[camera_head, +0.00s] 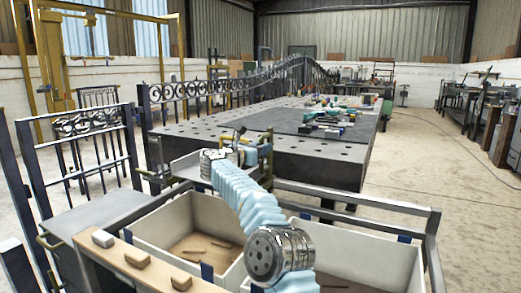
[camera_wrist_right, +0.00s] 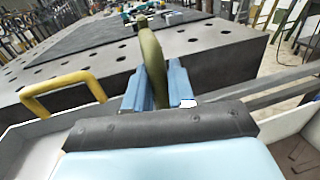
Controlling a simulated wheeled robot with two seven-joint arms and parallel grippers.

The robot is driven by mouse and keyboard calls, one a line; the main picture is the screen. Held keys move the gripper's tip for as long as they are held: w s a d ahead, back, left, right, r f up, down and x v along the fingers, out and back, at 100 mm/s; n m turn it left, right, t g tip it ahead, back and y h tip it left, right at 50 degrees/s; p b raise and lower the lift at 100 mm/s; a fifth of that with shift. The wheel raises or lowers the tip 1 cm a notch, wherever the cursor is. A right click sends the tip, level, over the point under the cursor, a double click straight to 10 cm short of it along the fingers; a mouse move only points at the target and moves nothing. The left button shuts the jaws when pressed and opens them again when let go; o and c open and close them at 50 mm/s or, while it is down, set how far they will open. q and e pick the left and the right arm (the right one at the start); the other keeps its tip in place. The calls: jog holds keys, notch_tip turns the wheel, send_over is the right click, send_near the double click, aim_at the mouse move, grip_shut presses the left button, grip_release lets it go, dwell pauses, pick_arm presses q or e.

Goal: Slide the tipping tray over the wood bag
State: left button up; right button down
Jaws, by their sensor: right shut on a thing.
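The tipping tray (camera_head: 184,170) is a shallow pale grey tray at the far side of the white bags, partly hidden by my right arm. The wood bag (camera_head: 160,226) is the left white open bag, with several brown wooden sticks inside. My right gripper (camera_head: 259,151) is beyond the bags, near the tray's right end. In the right wrist view, its blue fingers (camera_wrist_right: 160,86) are shut on an upright olive handle (camera_wrist_right: 152,55). A yellow handle (camera_wrist_right: 62,88) stands to the left there. My left gripper is not in view.
A second white bag (camera_head: 372,262) stands to the right, inside a dark metal frame (camera_head: 395,226). A wooden ledge (camera_head: 120,262) with blocks runs along the near left. A large perforated steel table (camera_head: 285,150) stands behind, and a metal gate (camera_head: 88,150) is at left.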

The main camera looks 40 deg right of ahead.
jog(key=shift+w+a+r, duration=0.1)
jog(key=shift+w+a, duration=0.1)
jog(key=c, duration=1.1)
grip_release()
jog(key=shift+w, duration=0.15)
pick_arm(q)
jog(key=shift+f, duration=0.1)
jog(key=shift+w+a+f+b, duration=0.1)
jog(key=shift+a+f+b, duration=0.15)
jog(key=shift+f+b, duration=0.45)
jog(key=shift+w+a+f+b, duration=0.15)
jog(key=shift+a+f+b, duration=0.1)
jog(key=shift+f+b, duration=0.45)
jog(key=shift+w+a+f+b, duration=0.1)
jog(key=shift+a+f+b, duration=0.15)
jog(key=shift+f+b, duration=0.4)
pick_arm(e)
jog(key=v, duration=1.4)
jog(key=shift+d, duration=0.1)
